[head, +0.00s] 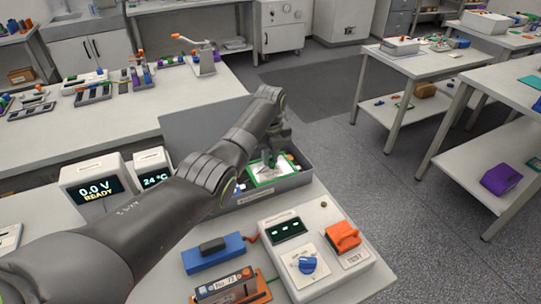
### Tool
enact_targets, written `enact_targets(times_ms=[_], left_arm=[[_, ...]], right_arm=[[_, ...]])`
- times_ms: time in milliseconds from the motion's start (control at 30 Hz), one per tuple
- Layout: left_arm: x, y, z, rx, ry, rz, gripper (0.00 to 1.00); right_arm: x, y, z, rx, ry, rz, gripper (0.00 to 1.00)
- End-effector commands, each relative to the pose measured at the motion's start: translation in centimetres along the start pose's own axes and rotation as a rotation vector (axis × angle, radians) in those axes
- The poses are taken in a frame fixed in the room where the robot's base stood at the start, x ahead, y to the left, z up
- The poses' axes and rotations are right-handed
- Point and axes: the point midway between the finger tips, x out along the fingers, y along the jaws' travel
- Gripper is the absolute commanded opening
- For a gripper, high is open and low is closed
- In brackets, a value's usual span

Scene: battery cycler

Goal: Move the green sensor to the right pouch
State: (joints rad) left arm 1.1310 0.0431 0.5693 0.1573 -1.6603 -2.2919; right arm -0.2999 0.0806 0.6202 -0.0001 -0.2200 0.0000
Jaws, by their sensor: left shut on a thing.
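My left arm reaches in from the left, and my left gripper (271,157) is down inside an open grey box. It is shut on a small green thing, which I take to be the green sensor (267,159); the fingers hide much of it. Right below it, a pale pouch (268,175) with a green border lies in the box's right part. I cannot tell whether the sensor touches this pouch. My arm hides the box's left part and most of whatever lies there. My right gripper is not in view.
The grey box (285,188) has a raised lid behind it. In front stand a white tester (335,262) with an orange switch, a blue block (213,253) and an orange cell holder (262,290). Two displays (93,190) stand left. The floor at right is clear.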

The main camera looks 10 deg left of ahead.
Motion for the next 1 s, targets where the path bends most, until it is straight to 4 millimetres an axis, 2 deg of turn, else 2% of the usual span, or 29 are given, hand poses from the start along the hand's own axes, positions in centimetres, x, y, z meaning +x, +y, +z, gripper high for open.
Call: enact_targets(times_ms=[967,1000], left_arm=[[1.2,0.0,0.0,0.000,0.000,0.000,0.00],[1.1,0.0,0.0,0.000,0.000,0.000,0.21]], right_arm=[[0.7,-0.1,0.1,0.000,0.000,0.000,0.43],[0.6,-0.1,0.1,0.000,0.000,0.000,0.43]])
